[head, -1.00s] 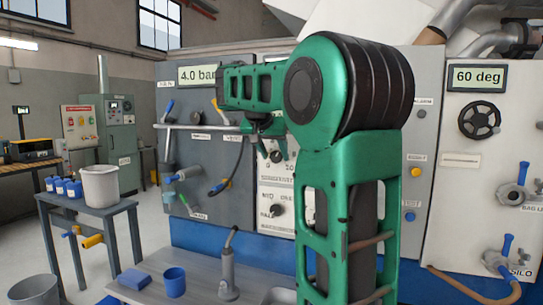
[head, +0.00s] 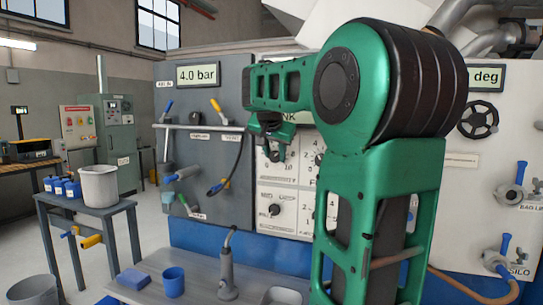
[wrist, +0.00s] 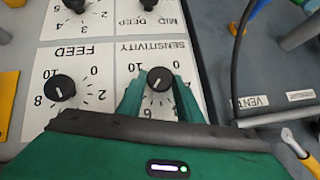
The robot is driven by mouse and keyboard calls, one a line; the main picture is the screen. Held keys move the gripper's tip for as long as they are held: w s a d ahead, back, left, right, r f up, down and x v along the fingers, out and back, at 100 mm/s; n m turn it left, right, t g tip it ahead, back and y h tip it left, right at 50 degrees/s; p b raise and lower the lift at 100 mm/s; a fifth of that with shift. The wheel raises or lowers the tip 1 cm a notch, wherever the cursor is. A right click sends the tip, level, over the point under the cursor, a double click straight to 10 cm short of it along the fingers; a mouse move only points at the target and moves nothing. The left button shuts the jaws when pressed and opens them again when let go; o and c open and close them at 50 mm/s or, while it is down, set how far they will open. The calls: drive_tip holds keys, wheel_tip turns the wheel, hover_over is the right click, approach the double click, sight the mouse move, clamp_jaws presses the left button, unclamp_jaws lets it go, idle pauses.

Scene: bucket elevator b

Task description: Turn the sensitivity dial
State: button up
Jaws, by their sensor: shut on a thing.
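The sensitivity dial (wrist: 160,79) is a round black knob with a white pointer line, on a white plate labelled SENSITIVITY. It appears upside down in the wrist view, its pointer slanting toward the lower left. My gripper (wrist: 159,92) has one green finger on each side of the knob and is shut on it. Some scale numbers are hidden behind the fingers. In the head view my gripper (head: 273,147) is at the white control plate, where the dial is hard to make out.
The feed dial (wrist: 60,88) is close beside my gripper. A mode selector knob (head: 274,210) sits below on the plate. A black hose (head: 232,165) and a yellow-handled valve (wrist: 295,143) are close by. A bench with a blue cup (head: 173,282) stands below.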

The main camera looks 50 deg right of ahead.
drive_tip(key=shift+w+a+r, duration=0.1)
drive_tip(key=shift+w+a, duration=0.1)
drive_tip(key=shift+w, duration=0.1)
drive_tip(key=o, duration=1)
drive_tip(key=shift+s, duration=0.1)
drive_tip(key=v, duration=1)
drive_tip(key=shift+s+a+r, duration=0.1)
drive_tip(key=shift+a+r, duration=0.05)
drive_tip(key=shift+a, duration=0.05)
